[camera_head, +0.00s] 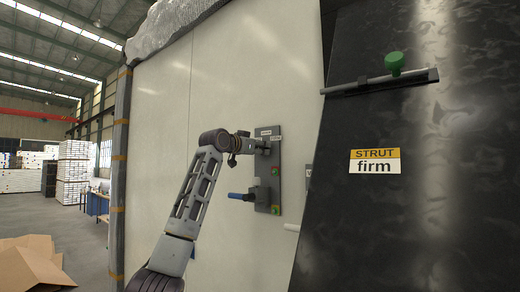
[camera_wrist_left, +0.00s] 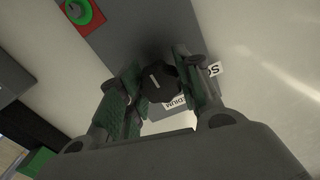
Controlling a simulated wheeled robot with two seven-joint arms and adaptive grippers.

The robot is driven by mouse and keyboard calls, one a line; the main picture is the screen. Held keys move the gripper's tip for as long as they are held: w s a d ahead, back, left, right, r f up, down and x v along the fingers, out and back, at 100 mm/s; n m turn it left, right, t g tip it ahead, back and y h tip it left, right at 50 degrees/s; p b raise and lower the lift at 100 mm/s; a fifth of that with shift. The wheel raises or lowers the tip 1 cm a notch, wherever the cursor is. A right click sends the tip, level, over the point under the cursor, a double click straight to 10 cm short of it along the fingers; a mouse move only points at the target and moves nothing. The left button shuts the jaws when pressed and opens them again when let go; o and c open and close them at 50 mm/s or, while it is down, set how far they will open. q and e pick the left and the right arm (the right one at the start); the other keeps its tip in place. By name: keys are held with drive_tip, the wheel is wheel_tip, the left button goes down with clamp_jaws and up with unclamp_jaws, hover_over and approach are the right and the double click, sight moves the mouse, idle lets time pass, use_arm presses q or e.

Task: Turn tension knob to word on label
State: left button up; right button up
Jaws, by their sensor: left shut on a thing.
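The label (camera_head: 375,161) on the dark panel reads "STRUT" on yellow and "firm" on white. My left gripper (camera_head: 264,148) is at the upper part of a grey control plate (camera_head: 276,186) on the white wall. In the left wrist view a black knob (camera_wrist_left: 159,84) with a white pointer line sits between the fingers, and the gripper is shut on it. Beside the knob, a partly covered white tag (camera_wrist_left: 176,103) seems to read "MEDIUM", and another tag (camera_wrist_left: 213,69) shows letters starting "SO". Any further tag text is hidden or too small. My right gripper is not in view.
A green button on a red square (camera_wrist_left: 79,12) is on the plate near the knob. A green knob (camera_head: 395,63) stands on a rod on the dark panel. Cardboard (camera_head: 32,262) lies at lower left.

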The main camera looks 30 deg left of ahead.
use_arm(q)
drive_tip(key=o, duration=1.1)
drive_tip(key=shift+c, duration=0.2)
drive_tip(key=shift+s, duration=0.1)
drive_tip(key=s, duration=1.1)
drive_tip(key=shift+s+a, duration=0.4)
drive_tip(key=shift+a, duration=0.05)
drive_tip(key=shift+f, duration=0.1)
